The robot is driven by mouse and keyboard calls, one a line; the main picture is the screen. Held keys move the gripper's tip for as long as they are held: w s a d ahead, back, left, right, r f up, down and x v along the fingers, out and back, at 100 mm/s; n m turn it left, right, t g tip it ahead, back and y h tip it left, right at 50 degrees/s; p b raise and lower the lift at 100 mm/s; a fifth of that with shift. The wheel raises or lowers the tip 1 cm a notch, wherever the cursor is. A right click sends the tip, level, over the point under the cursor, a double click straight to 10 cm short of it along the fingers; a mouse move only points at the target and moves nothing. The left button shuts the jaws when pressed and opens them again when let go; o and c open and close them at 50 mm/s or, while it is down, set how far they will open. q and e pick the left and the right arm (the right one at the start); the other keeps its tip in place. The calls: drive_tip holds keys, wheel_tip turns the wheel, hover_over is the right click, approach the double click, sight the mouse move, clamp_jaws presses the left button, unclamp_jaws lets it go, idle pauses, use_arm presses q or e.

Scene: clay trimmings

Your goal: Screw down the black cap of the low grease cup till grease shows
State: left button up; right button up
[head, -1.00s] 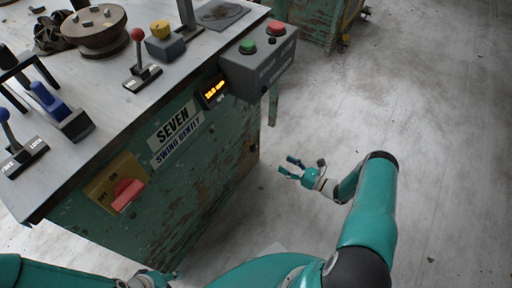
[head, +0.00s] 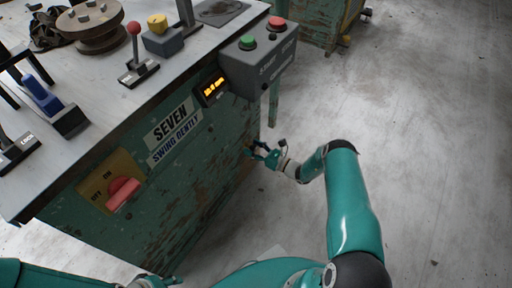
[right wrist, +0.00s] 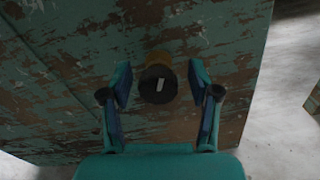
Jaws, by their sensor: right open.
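The black cap (right wrist: 157,86) of the low grease cup faces me in the right wrist view, with a short white mark on it. The cup's brass-coloured body (right wrist: 157,60) shows just behind it, against the worn green cabinet side. My right gripper (right wrist: 160,80) is open, its two blue-padded fingers on either side of the cap with a gap to each. In the head view my right gripper (head: 256,151) is low beside the cabinet's right end, where the cap is too small to make out. My left gripper (head: 168,281) shows only partly at the bottom edge. No grease can be made out.
The green cabinet (head: 190,195) carries a red rotary switch (head: 123,192), a lit orange display (head: 212,87) and a grey button box (head: 262,70). Levers and a wheel-like part (head: 93,30) stand on its top. The concrete floor (head: 420,150) to the right is open.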

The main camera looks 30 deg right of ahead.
drive_tip(key=c, duration=1.2)
drive_tip(key=shift+o, duration=0.2)
drive_tip(key=shift+d, duration=0.4)
drive_tip(key=shift+a, duration=0.15)
drive_tip(key=shift+m, duration=0.3)
